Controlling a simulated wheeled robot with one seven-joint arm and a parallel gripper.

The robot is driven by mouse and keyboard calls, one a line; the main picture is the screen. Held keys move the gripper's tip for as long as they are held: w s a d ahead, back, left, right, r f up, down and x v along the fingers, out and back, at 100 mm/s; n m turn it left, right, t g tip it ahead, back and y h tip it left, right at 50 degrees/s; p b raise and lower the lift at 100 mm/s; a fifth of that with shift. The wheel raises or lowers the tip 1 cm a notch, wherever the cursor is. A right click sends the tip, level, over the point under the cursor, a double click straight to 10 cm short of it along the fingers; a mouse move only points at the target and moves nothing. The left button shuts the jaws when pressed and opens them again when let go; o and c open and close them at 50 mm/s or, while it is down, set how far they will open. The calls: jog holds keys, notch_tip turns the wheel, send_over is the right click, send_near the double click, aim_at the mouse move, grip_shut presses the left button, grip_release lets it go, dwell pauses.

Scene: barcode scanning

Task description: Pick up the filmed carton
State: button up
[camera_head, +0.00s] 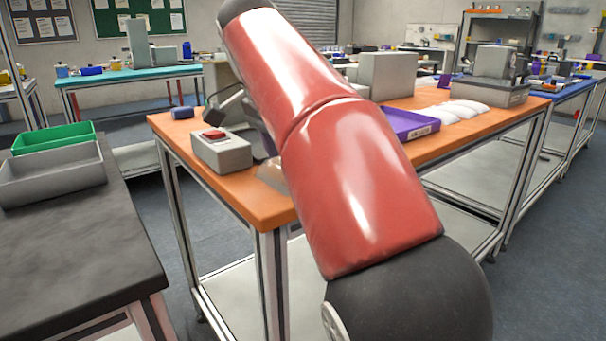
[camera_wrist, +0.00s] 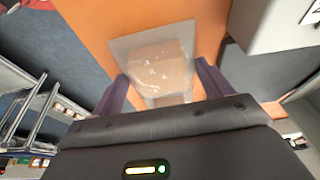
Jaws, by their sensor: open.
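The filmed carton (camera_wrist: 155,66) is a brownish box in clear, shiny film. In the wrist view it lies on the orange tabletop, just beyond and between the fingers of my gripper (camera_wrist: 160,90). The two dark fingers are spread apart, one on each side of its near part, and I cannot tell whether either touches it. In the head view my red arm hides most of the carton; a brownish edge (camera_head: 272,174) shows left of the arm on the orange table (camera_head: 262,205).
A grey box with a red top (camera_head: 222,150) stands left of the carton on the same table. A purple tray (camera_head: 410,122) and white pouches (camera_head: 465,109) lie to the right. Green (camera_head: 52,137) and grey bins (camera_head: 50,180) sit on the dark bench at left.

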jog(key=shift+c, duration=0.5)
jog(key=c, duration=1)
jog(key=shift+r, duration=0.2)
